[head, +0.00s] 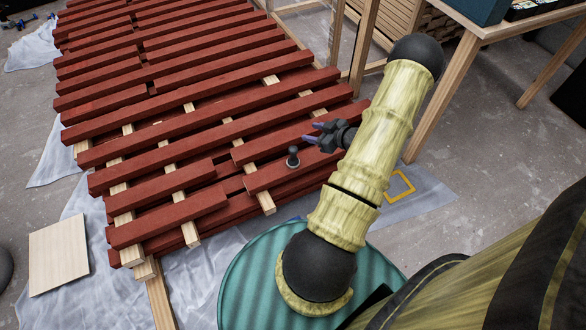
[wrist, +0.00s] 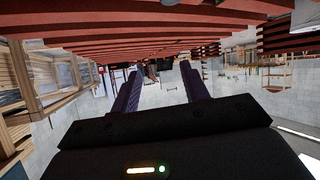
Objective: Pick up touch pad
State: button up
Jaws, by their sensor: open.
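A small dark grey knob-like piece with a round base, which I take to be the touch pad (head: 292,158), stands upright on a red batten near the right end of the stack in the head view. I cannot make it out in the wrist view. My gripper (head: 316,132) is just above and to the right of it in the head view, apart from it, with its purple fingers pointing left. In the wrist view the two fingers (wrist: 160,68) are spread with nothing between them.
Red battens (head: 180,85) lie in rows on pale wooden bearers. A teal ribbed drum top (head: 250,285) is below my arm. A yellow square outline (head: 400,186) lies on plastic sheeting. A pale board (head: 58,255) is at left, a wooden bench (head: 475,35) at upper right.

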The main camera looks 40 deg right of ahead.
jog(key=s+f+t+y+b, duration=0.2)
jog(key=s+f+t+b, duration=0.3)
jog(key=s+f+b, duration=0.5)
notch_tip(320, 180, down, 5)
jog(key=shift+s+f, duration=0.15)
jog(key=shift+s, duration=0.35)
jog(key=b, duration=0.5)
send_near(293, 156)
jog(key=w+f, duration=0.2)
jog(key=w, duration=0.3)
jog(key=shift+w+a+r+m, duration=0.2)
jog(key=shift+w+r+m, duration=0.15)
jog(key=shift+r, duration=0.1)
